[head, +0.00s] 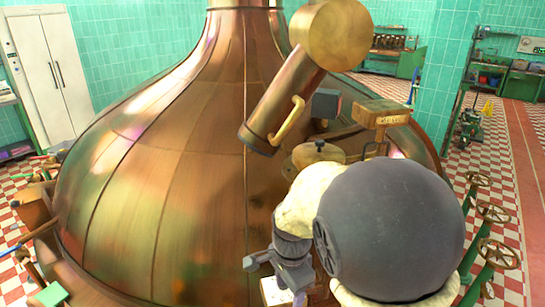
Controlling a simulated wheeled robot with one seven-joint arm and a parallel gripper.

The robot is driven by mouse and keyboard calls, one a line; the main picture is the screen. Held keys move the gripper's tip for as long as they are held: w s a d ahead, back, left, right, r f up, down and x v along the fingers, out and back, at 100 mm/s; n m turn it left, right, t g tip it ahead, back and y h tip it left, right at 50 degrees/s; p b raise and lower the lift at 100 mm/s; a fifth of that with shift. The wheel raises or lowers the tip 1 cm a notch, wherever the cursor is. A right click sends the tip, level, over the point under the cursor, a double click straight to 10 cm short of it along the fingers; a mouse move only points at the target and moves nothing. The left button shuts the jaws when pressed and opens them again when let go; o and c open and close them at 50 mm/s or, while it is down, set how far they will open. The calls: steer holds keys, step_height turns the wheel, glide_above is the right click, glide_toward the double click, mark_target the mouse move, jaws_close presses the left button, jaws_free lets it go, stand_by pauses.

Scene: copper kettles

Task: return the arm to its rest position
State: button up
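My arm is in the lower right of the head view, with a large dark grey rounded joint and cream links in front of the copper kettle (165,190). My gripper (273,279) is grey, small in view and low in the frame, in front of the kettle's lower wall. Its fingers are partly hidden, and I cannot tell whether they are open or shut. A small pale patch shows beside the fingers; I cannot tell what it is. I see no object clearly held.
A copper cylinder with a brass handle (287,120) juts out above my arm. A brass box (382,112) and a lidded fitting (318,154) sit on the kettle's right side. Handwheel valves (492,213) stand at right.

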steer(key=s+d+f+n+t, duration=0.1)
steer(key=s+d+n, duration=0.4)
steer(key=d+n, duration=0.6)
steer(key=shift+s+d+n+t, duration=0.25)
steer(key=shift+n+t, duration=0.25)
steer(key=shift+t, duration=0.2)
stand_by(0.6)
